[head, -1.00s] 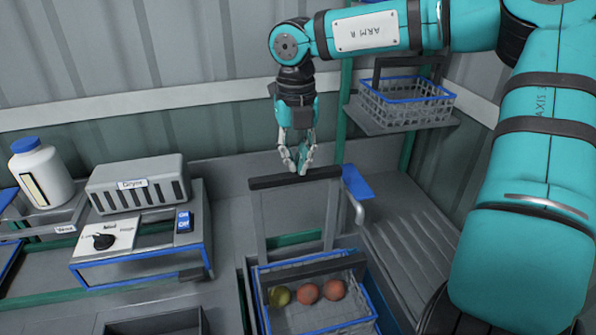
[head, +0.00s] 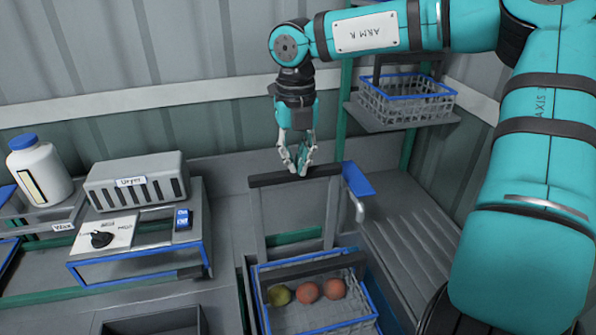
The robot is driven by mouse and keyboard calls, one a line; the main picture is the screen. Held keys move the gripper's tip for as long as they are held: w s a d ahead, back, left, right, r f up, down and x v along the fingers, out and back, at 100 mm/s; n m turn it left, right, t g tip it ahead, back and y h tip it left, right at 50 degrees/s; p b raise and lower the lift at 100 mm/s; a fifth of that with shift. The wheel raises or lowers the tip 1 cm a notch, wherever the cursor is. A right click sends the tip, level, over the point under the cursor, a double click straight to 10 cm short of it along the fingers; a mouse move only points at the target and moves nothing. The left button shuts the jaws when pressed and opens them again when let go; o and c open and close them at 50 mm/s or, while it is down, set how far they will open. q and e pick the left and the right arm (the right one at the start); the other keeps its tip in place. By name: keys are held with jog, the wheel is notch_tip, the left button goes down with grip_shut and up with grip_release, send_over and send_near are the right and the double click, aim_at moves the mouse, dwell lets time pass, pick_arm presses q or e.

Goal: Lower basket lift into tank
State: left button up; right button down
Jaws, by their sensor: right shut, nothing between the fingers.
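The basket lift is a grey frame with a dark top bar (head: 262,180). A grey wire basket (head: 312,316) with a blue rim stands at its foot, inside the tank (head: 250,310) opening. In the basket lie a yellow-green tomato (head: 279,295) and two orange-red tomatoes (head: 307,291) (head: 334,288). My right gripper (head: 299,173) points down at the top bar, its fingertips at or just above the bar. It is shut with nothing between the fingers. Whether it touches the bar is hard to tell. My left gripper is not in view.
A blue plate (head: 357,178) and grey curved handle (head: 360,207) sit right of the frame. Another basket (head: 408,106) rests on a shelf at back right. A dryer (head: 136,181), a control panel (head: 105,236) and a white bottle (head: 38,172) stand at left. A ribbed surface (head: 410,240) lies clear at right.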

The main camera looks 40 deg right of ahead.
notch_tip(320, 180, down, 18)
jog(key=b, duration=1.6)
notch_tip(320, 180, up, 16)
jog(key=p, duration=1)
jog(key=shift+r+p, duration=0.2)
jog(key=shift+p, duration=0.15)
